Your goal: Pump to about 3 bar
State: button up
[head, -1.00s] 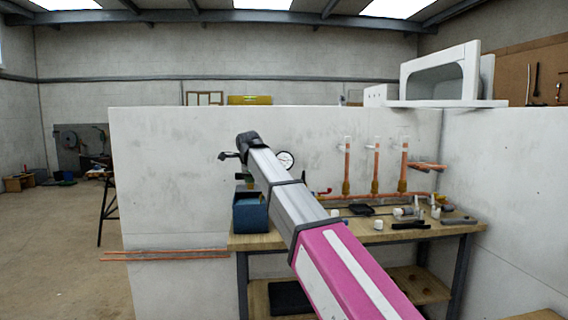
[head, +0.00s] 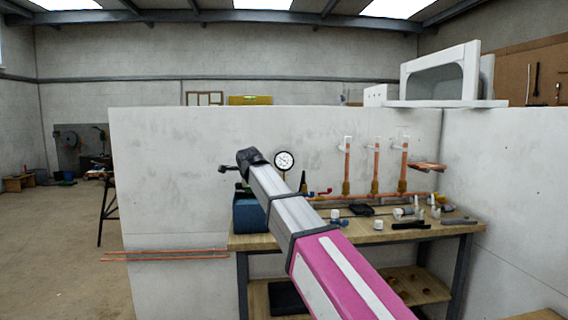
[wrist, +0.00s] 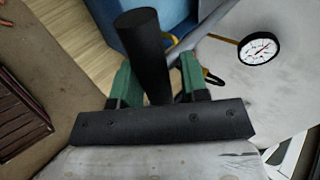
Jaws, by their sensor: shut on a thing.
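The blue pump tank (head: 248,215) stands at the left end of the workbench, partly hidden by my arm in the head view. It also shows at the top of the wrist view (wrist: 180,14). A dark round pump handle (wrist: 143,45) stands between the green fingers of my gripper (wrist: 156,82), which is shut on it. In the head view my gripper is mostly hidden behind my wrist. The round white pressure gauge (head: 284,161) is in front of the wall. In the wrist view the gauge (wrist: 259,48) shows a needle, but its figures are too small to read.
The wooden workbench (head: 400,235) carries white fittings, dark tools and a red valve handle (head: 325,192). Upright copper pipes (head: 376,165) stand against the white wall. Copper tubes (head: 165,256) stick out at the left. The floor at the left is open.

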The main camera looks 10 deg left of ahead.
jog(key=shift+w+f+t, duration=0.1)
jog(key=shift+f+t, duration=0.2)
jog(key=shift+f, duration=0.8)
jog(key=shift+g, duration=0.8)
jog(key=r, duration=0.3)
jog(key=w+r, duration=0.1)
jog(key=r, duration=0.1)
jog(key=shift+a, duration=0.15)
jog(key=shift+s+r, duration=0.15)
jog(key=shift+r, duration=0.4)
jog(key=r, duration=0.1)
jog(key=w+r+g, duration=0.1)
jog(key=r, duration=0.1)
jog(key=r+g, duration=0.1)
jog(key=shift+w+a+r+h, duration=0.15)
jog(key=shift+w+r+h, duration=0.15)
jog(key=shift+h, duration=0.1)
jog(key=shift+r+g, duration=0.3)
jog(key=shift+r, duration=0.25)
jog(key=shift+s+f, duration=0.1)
